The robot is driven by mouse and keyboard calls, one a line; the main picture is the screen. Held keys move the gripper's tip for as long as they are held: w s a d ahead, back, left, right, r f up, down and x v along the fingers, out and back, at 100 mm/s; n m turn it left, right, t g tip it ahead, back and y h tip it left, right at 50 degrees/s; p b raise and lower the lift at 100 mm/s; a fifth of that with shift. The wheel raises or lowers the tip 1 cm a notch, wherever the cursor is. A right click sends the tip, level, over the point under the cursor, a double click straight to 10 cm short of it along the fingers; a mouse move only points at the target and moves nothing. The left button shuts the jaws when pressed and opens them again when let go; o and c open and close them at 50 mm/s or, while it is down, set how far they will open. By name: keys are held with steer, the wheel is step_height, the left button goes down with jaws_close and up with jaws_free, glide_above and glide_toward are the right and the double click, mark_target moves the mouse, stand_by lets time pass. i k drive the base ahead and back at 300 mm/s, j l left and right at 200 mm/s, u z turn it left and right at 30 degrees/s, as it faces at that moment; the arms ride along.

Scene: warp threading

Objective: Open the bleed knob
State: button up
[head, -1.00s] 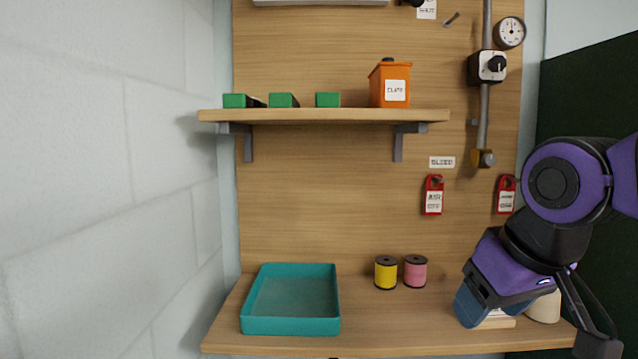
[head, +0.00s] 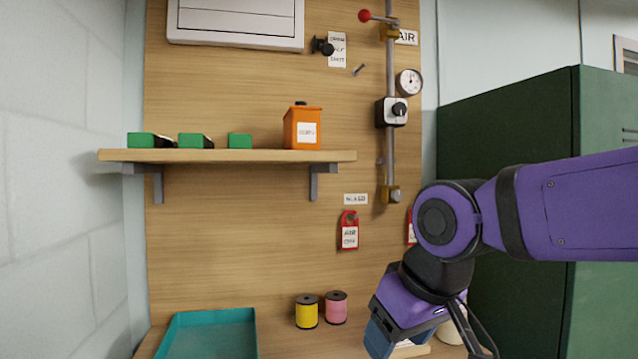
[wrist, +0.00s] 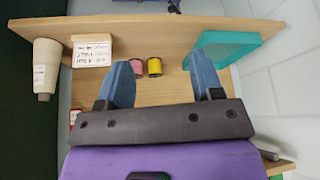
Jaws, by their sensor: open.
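A brass fitting with a small grey knob (head: 395,196) sits at the lower end of the grey pipe (head: 390,150) on the wooden back panel, right of a small label that seems to read BLEED (head: 356,199). I take this for the bleed knob; whether it is open cannot be told. My gripper (head: 382,338) hangs low over the bench at the right, below and apart from the knob. In the wrist view my gripper (wrist: 165,78) has its two blue fingers apart with nothing between them. The knob is not seen in the wrist view.
The pipe carries a red-ended lever (head: 378,17), a gauge (head: 409,82) and a black-knobbed regulator (head: 392,112). A shelf (head: 230,156) juts out at left. Red tags (head: 350,232) hang below. Spools (head: 307,313), a teal tray (head: 210,335) and a cone (wrist: 46,68) stand on the bench.

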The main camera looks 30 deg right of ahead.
mark_target(397, 194)
steer(key=z, duration=0.4)
steer(key=k+j+z, duration=0.1)
steer(key=z, duration=0.25)
steer(key=k+z, duration=0.1)
steer(key=z, duration=0.3)
